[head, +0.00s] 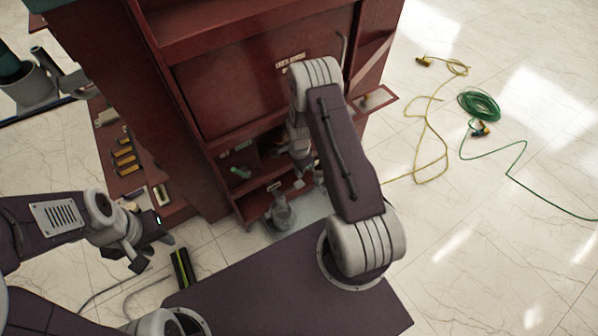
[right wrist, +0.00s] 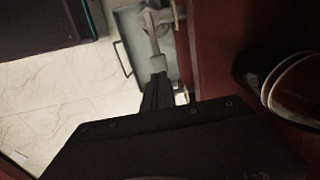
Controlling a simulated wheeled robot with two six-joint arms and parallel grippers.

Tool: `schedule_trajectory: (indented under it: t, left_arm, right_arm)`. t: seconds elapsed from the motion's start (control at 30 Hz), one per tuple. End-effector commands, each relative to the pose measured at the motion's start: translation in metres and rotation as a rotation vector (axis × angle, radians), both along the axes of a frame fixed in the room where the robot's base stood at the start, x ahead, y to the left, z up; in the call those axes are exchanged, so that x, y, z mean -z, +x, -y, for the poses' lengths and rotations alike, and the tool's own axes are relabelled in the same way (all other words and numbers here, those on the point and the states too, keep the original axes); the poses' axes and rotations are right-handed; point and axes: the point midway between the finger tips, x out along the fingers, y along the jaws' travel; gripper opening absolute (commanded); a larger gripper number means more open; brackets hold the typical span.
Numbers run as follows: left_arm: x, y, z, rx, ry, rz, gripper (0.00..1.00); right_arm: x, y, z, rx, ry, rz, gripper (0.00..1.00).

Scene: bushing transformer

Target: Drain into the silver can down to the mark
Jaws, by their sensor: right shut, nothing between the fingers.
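A grey metallic vessel (head: 280,213), which looks like the silver can, stands at the foot of the red cabinet, on or beside a pale grey tray (head: 312,210). My right gripper (head: 303,178) is at the cabinet's low opening, above and right of the vessel, partly hidden by my arm. In the right wrist view my right gripper (right wrist: 156,88) is shut and empty; a grey metal part (right wrist: 153,35) shows just beyond its tips. I cannot make out the level mark or a drain valve. My left gripper (head: 130,257) hangs away from the cabinet, its opening unclear.
The red cabinet (head: 265,85) walls in the opening closely. A dark round vessel with pale rims (right wrist: 293,85) is near the right wrist. A green hose (head: 480,104) and a yellow cord (head: 428,125) lie on the otherwise open floor at right.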

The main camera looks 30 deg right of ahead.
Motion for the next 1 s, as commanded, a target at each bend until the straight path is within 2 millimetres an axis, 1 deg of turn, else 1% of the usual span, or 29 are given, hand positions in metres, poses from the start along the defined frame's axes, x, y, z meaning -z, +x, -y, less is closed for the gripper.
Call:
schedule_trajectory:
  t: [0.03, 0.1, 0.23, 0.4, 0.77, 1.0]
  left_arm:
    - [0.009, 0.0, 0.0, 0.0, 0.0, 0.0, 0.36]
    - [0.015, 0.0, 0.0, 0.0, 0.0, 0.0, 0.36]
    - [0.022, 0.0, 0.0, 0.0, 0.0, 0.0, 0.36]
    - [0.025, 0.0, 0.0, 0.0, 0.0, 0.0, 0.36]
    - [0.026, 0.0, 0.0, 0.0, 0.0, 0.0, 0.36]
    - [0.04, 0.0, 0.0, 0.0, 0.0, 0.0, 0.36]
  right_arm:
    - [0.016, -0.001, 0.0, 0.0, 0.001, -0.002, 0.0]
    - [0.029, 0.0, 0.0, 0.0, 0.0, -0.001, 0.0]
    - [0.048, -0.001, 0.0, 0.0, 0.0, -0.001, 0.0]
    - [0.059, 0.0, 0.0, -0.001, 0.0, 0.0, 0.0]
    - [0.061, 0.0, 0.0, 0.0, 0.0, 0.0, 0.0]
    - [0.099, 0.0, 0.009, 0.0, 0.0, 0.0, 0.0]
